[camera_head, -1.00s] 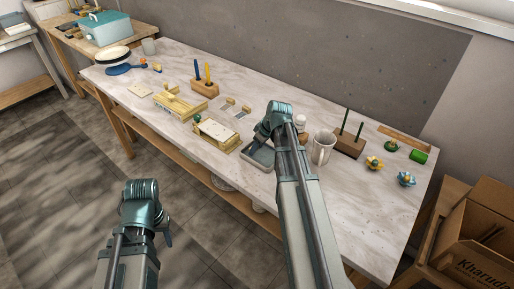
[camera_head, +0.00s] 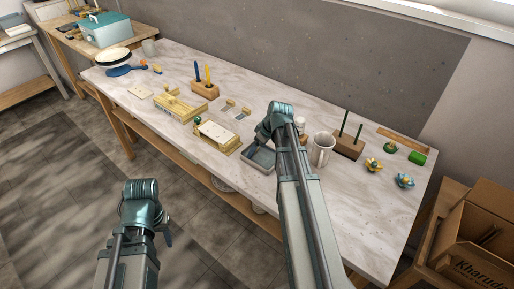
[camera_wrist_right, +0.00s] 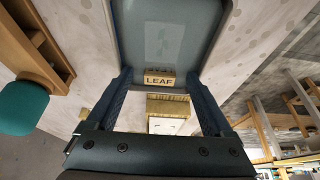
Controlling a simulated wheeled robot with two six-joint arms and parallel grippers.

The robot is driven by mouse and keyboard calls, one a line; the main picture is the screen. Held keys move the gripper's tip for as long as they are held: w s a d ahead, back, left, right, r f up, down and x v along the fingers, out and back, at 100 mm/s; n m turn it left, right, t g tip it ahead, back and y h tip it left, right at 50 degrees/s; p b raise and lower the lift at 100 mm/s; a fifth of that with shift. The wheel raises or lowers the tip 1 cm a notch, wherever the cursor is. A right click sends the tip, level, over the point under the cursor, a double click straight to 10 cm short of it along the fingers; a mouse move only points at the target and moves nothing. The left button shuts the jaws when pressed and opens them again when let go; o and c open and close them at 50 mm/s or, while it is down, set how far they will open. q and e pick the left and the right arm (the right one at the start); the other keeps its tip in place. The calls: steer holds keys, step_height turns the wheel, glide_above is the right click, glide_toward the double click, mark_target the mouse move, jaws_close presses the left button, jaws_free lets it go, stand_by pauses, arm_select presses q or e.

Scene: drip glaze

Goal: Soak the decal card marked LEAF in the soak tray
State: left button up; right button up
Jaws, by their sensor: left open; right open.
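The grey soak tray (camera_head: 258,160) sits near the table's front edge; its smooth inside also fills the top of the right wrist view (camera_wrist_right: 160,30). A small wooden-coloured piece marked LEAF (camera_wrist_right: 158,80) shows at the tray's near end, with a dark mirrored copy of the lettering just above it. I cannot tell how deep it lies. My right gripper (camera_wrist_right: 159,92) is open, its fingers on either side of the LEAF piece with gaps showing. In the head view my right arm hides part of the tray. My left gripper (camera_head: 166,236) is open and empty, off the table's front.
Left of the tray lie a wooden frame with a pale slab (camera_head: 215,133) and a wooden box (camera_head: 180,103). A grey mug (camera_head: 321,149) and a peg block (camera_head: 347,146) stand right of my right arm. The table's front right is clear.

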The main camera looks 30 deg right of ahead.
steer(key=p+v, duration=1.1)
steer(key=v, duration=0.2)
steer(key=shift+f, duration=0.2)
steer(key=s+a+g+h, duration=0.1)
steer(key=s+a, duration=0.3)
steer(key=a, duration=0.6)
steer(key=s+a+f+g+h, duration=0.1)
steer(key=s+a, duration=0.4)
steer(key=a, duration=0.6)
steer(key=s+a+g, duration=0.2)
steer(key=s+a, duration=0.3)
steer(key=a, duration=0.5)
steer(key=shift+a+f+m+h, duration=0.25)
steer(key=shift+a+m+h, duration=0.05)
steer(key=shift+m+h, duration=0.1)
stand_by(2.2)
